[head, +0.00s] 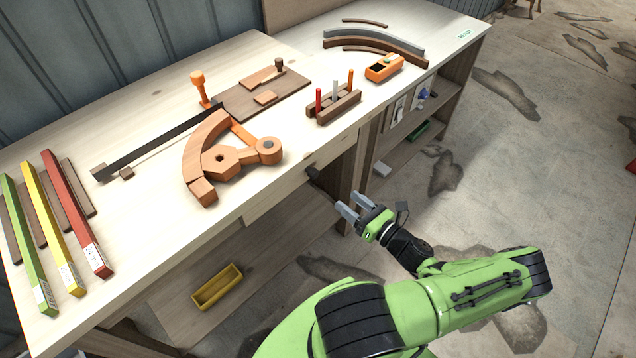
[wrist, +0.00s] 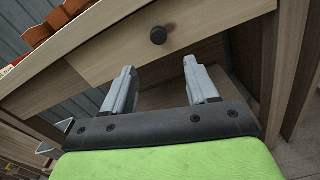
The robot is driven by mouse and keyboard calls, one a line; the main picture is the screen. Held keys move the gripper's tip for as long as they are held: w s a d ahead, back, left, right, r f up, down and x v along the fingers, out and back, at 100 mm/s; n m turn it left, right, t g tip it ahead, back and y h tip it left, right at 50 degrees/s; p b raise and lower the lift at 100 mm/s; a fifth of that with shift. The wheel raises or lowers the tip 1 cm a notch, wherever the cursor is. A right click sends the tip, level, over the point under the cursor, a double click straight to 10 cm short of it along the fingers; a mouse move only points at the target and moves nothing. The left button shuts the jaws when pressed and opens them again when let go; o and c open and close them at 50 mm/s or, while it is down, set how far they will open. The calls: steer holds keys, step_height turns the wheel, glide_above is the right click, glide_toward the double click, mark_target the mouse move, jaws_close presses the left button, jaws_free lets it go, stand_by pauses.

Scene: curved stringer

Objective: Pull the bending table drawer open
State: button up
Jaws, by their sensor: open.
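The bending table (head: 130,215) has a pale wood top, and a drawer (head: 290,195) sits under its front edge. The drawer front also fills the upper part of the wrist view (wrist: 110,55); it looks shut. Its dark round knob (wrist: 158,35) shows ahead of my fingers, and in the head view it is a small dark shape (head: 313,171) under the table edge. My gripper (head: 345,205) is open and empty, in front of and a little to the right of the knob. In the wrist view the fingertips (wrist: 160,68) stand apart, below the knob and not touching it.
On the tabletop lie a curved wooden bending form (head: 212,160), coloured strips (head: 62,210) and a tool rack (head: 334,105). A yellow bin (head: 217,287) stands on the lower shelf. A table leg (head: 347,185) is close beside my gripper. The floor to the right is open.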

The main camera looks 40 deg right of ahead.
mark_target(316, 176)
steer(key=w, duration=0.4)
steer(key=w+b, duration=0.1)
steer(key=w, duration=0.7)
steer(key=shift+w+a, duration=0.1)
steer(key=shift+a, duration=0.15)
jaws_close()
